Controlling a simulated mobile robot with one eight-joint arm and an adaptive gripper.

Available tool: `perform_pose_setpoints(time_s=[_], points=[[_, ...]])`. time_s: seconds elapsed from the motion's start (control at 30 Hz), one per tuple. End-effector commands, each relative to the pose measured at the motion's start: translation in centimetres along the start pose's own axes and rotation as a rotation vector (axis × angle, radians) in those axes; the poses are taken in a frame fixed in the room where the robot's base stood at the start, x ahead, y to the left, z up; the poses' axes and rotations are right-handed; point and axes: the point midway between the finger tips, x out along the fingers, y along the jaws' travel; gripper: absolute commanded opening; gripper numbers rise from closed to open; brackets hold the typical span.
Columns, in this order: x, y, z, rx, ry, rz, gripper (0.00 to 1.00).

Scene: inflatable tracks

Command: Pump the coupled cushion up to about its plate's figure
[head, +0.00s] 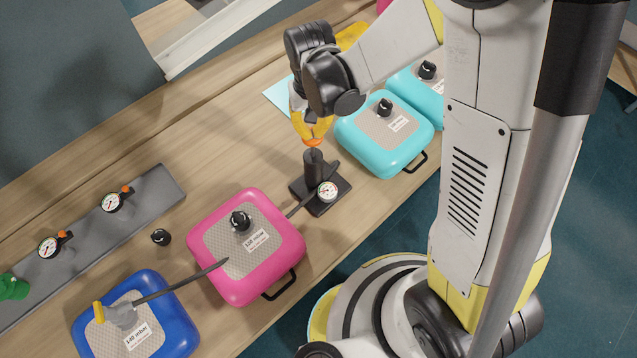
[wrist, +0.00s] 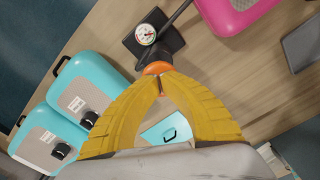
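The blue cushion (head: 177,309) lies at the lower left in the head view, with a plate reading 140 mbar (head: 137,336). A grey coupling with a yellow lever (head: 121,314) sits on its valve, and a dark hose (head: 180,281) runs from it towards the pump. The black pump (head: 313,167) stands upright right of the pink cushion, with a round white gauge (head: 327,191) whose reading is too small to tell. My gripper (head: 312,138) is shut on the pump's orange handle (wrist: 157,68), just above the pump body. The gauge also shows in the wrist view (wrist: 145,34).
A pink cushion (head: 285,244) with a black valve cap lies between blue cushion and pump. Turquoise cushions (head: 391,163) lie right of the pump. A grey rail (head: 150,190) with small gauges and a green fitting (head: 12,287) is at left. A loose black cap (head: 161,237) lies nearby.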

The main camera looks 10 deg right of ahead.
Motion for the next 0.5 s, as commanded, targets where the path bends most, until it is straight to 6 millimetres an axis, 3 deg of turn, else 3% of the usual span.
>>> perform_pose_setpoints(time_s=[0.5], points=[[2.8, 0.0, 0.0, 0.0, 0.0, 0.0, 0.0]])
